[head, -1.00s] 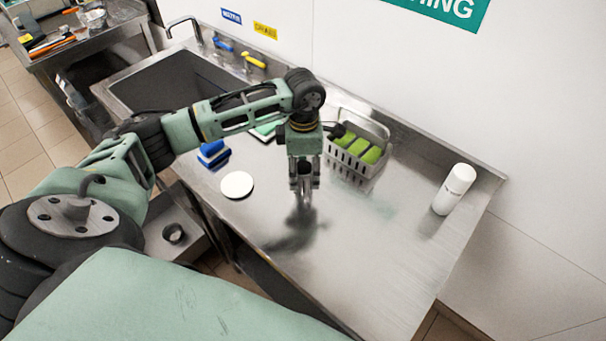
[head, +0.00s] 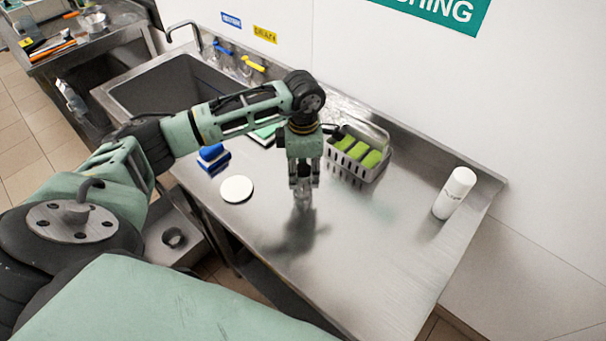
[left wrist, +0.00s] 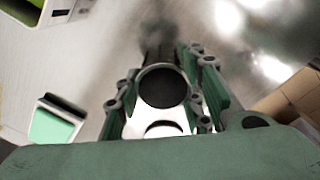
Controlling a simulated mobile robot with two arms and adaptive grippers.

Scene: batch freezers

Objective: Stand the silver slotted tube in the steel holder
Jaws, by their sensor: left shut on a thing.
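My left gripper (head: 302,184) points straight down over the middle of the steel counter and is shut on the silver slotted tube (head: 302,200). The tube hangs upright below the fingers, with its lower end close to the counter; I cannot tell if it touches. In the left wrist view the tube (left wrist: 162,68) shows end-on as a metal ring with a dark opening between the fingers. My right gripper is out of view.
A white bottle (head: 455,192) stands at the right. The sink (head: 180,85) is at the back left. The counter front and right of the gripper is clear.

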